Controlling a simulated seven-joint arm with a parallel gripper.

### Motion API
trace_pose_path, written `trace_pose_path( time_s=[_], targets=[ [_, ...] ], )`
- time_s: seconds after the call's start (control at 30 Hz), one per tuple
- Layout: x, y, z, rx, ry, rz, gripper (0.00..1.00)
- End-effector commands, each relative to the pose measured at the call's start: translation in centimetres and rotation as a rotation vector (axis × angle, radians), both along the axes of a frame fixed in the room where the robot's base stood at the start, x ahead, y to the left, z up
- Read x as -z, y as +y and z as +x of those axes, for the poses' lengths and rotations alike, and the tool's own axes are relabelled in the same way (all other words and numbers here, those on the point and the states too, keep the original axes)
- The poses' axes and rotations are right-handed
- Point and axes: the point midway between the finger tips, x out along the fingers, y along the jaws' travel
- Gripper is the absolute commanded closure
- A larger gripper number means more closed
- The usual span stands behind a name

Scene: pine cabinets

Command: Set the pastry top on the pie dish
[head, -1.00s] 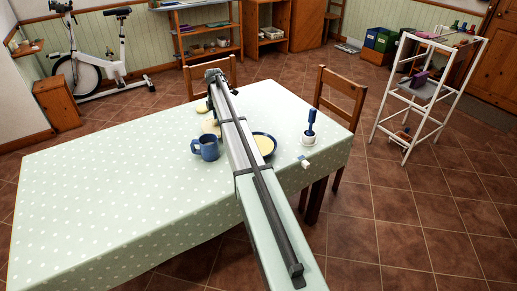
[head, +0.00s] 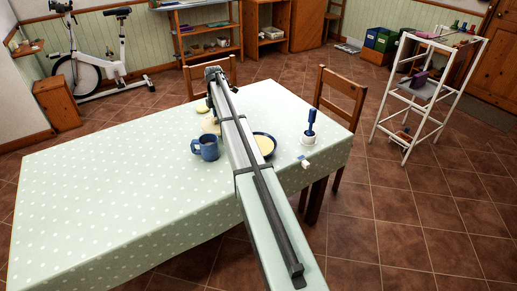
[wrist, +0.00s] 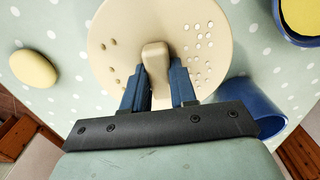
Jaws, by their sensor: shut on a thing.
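The pastry top (wrist: 120,35) is a round cream disc with small holes on both sides and a raised grip block (wrist: 155,58) in its middle. My gripper (wrist: 158,75) has its blue fingers shut on that block. In the head view my arm covers most of the pastry top (head: 209,126), and I cannot tell whether it touches the table. The pie dish (wrist: 284,34), blue with a pale yellow filling, is at the upper right of the wrist view, apart from the pastry top. In the head view the dish (head: 272,148) shows just right of my arm, partly hidden.
A blue mug (head: 206,148) stands left of my arm; it shows close beside my gripper in the wrist view (wrist: 266,118). A pale yellow rounded thing (wrist: 33,68) lies at left. A white pot with a blue-handled tool (head: 310,138) stands right. The tablecloth's left (head: 100,190) is clear.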

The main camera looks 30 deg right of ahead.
Motion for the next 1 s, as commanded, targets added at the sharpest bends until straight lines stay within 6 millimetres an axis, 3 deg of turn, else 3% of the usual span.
trace_pose_path(
  time_s=[0.7,1.0],
  targets=[
    [-4.7,0.0,0.0,0.000,0.000,0.000,1.00],
    [-5.0,0.0,0.0,0.000,0.000,0.000,1.00]
  ],
)
